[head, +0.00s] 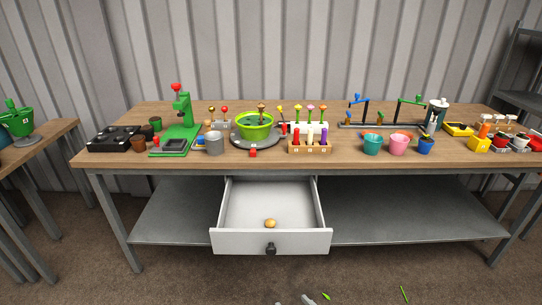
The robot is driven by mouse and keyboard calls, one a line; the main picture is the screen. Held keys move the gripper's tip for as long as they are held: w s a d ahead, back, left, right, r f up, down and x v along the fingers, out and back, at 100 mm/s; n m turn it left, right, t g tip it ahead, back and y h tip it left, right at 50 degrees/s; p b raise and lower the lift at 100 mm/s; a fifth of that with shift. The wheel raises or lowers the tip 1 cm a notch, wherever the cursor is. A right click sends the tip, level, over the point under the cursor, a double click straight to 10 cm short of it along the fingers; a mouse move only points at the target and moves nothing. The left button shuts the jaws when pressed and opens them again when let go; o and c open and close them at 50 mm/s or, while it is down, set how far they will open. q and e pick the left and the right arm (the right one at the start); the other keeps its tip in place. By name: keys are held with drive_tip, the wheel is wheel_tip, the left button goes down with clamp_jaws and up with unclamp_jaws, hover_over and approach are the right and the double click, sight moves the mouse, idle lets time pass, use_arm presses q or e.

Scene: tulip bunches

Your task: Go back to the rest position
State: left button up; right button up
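Neither of my grippers can be made out in the head view. Small pale and green pieces (310,299) show at the bottom edge, cut off by the frame; I cannot tell what they are. The wooden workbench (340,168) stands ahead with its drawer (270,242) pulled open. A small round yellow-orange thing (270,223) lies in the drawer near its front.
On the bench stand a green press (182,112), a lime green bowl (255,126), a wooden rack (310,148) and several small pots, including a pink one (398,145). A side table (42,140) is at left, grey shelving (525,75) at right. The open drawer juts forward.

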drive_tip(key=s+d+f+m+g+h, duration=0.25)
drive_tip(key=s+d, duration=0.35)
drive_tip(key=s, duration=0.3)
drive_tip(key=s+d+f+m+g+h, duration=0.1)
drive_tip(key=s+d+g+h, duration=0.1)
drive_tip(key=s+d+g, duration=0.5)
use_arm(q)
wheel_tip(320, 180, up, 26)
drive_tip(key=w+t+p, duration=0.1)
drive_tip(key=p, duration=2.1)
drive_tip(key=shift+f, duration=0.25)
use_arm(e)
wheel_tip(320, 180, up, 26)
drive_tip(key=a+t, duration=0.1)
drive_tip(key=t, duration=0.3)
drive_tip(key=shift+s+f, duration=0.2)
drive_tip(key=shift+s, duration=0.15)
